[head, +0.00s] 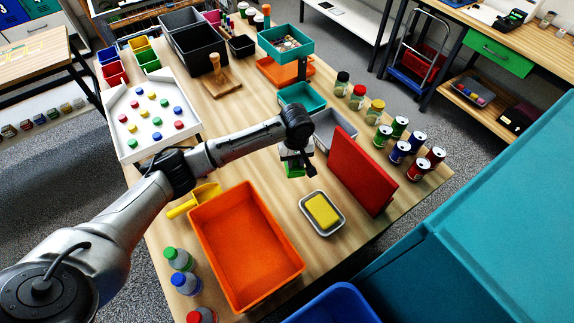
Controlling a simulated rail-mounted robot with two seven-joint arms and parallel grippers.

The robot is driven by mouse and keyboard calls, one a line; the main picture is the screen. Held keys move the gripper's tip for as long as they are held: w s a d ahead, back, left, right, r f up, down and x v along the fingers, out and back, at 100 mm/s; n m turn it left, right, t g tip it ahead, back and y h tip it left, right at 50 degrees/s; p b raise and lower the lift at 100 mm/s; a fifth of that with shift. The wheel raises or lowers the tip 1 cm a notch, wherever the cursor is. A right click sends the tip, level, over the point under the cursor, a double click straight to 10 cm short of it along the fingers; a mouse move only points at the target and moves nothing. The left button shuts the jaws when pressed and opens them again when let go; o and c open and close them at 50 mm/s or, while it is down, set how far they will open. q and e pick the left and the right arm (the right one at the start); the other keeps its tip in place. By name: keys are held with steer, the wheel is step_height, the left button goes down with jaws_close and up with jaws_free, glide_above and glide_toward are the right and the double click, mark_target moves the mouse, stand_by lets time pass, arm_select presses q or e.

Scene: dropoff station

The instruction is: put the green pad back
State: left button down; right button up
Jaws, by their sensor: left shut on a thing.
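My left gripper (297,162) reaches in over the middle of the wooden table, pointing down. It is shut on the green pad (294,172), which shows just below the fingers with something pale around its upper part. The gripper hides part of the pad, and I cannot tell whether the pad touches the table. A small white-rimmed tray (340,229) holding a yellow pad (322,210) lies nearer, below and right of the gripper. My right gripper is not in view.
A red upright panel (360,170) and a grey bin (333,125) stand close right of the gripper. A large orange bin (245,245) is nearer left. Several cans (400,150), teal trays (298,95) and a white peg board (150,115) surround. Bare wood lies left of the gripper.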

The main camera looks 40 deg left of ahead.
arm_select(q)
steer(key=a, duration=0.1)
steer(key=a+f, duration=0.2)
steer(key=shift+w+a+f, duration=0.1)
steer(key=shift+w+a, duration=0.15)
steer(key=shift+f+b, duration=0.55)
steer(key=shift+f, duration=1.45)
steer(key=c, duration=0.9)
jaws_free()
steer(key=shift+f, duration=0.1)
steer(key=shift+c, duration=0.2)
steer(key=shift+r, duration=0.35)
step_height(320, 180, up, 12)
steer(key=shift+f+p, duration=0.2)
steer(key=shift+p, duration=0.7)
